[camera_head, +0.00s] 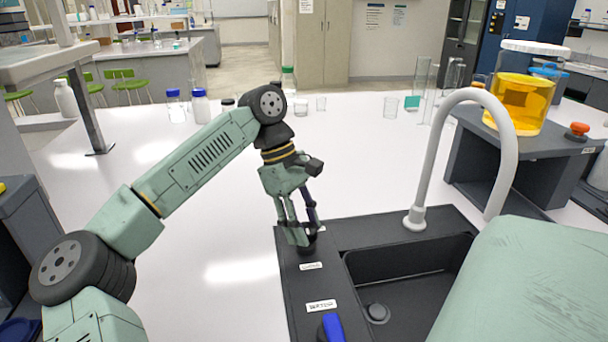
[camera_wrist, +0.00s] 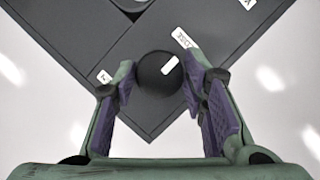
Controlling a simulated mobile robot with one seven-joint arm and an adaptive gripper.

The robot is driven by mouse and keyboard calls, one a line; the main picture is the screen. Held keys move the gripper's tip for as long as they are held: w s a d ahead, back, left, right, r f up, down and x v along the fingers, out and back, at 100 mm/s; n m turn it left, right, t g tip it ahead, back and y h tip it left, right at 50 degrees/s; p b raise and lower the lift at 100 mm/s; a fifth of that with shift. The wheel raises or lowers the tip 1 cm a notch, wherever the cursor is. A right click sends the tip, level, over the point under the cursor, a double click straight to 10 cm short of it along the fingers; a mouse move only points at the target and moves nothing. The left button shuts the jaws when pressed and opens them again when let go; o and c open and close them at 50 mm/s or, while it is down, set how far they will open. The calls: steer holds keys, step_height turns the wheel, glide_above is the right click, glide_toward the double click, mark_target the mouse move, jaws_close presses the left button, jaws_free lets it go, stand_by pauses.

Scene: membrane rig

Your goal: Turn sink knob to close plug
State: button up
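A round black knob (camera_wrist: 152,76) with a white mark stands on the dark sink surround (camera_wrist: 215,28) near its corner in the wrist view. My gripper (camera_wrist: 160,92) is open, with a purple-padded finger on either side of the knob and visible gaps between. In the head view my gripper (camera_head: 303,238) points down over the surround's back left corner and mostly hides the knob. The black sink basin (camera_head: 420,295) lies to the right. A round dark plug (camera_head: 377,312) is at its bottom; whether it is raised or seated is unclear.
Labels (camera_head: 321,306) and a blue handle (camera_head: 333,328) are on the surround's left strip. A grey faucet (camera_head: 430,150) arches behind the basin. A yellow-filled jar (camera_head: 520,103) stands at right. A pale green shape (camera_head: 530,285) covers the lower right.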

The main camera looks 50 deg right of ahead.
steer(key=o, duration=0.3)
steer(key=v, duration=1.2)
stand_by(0.5)
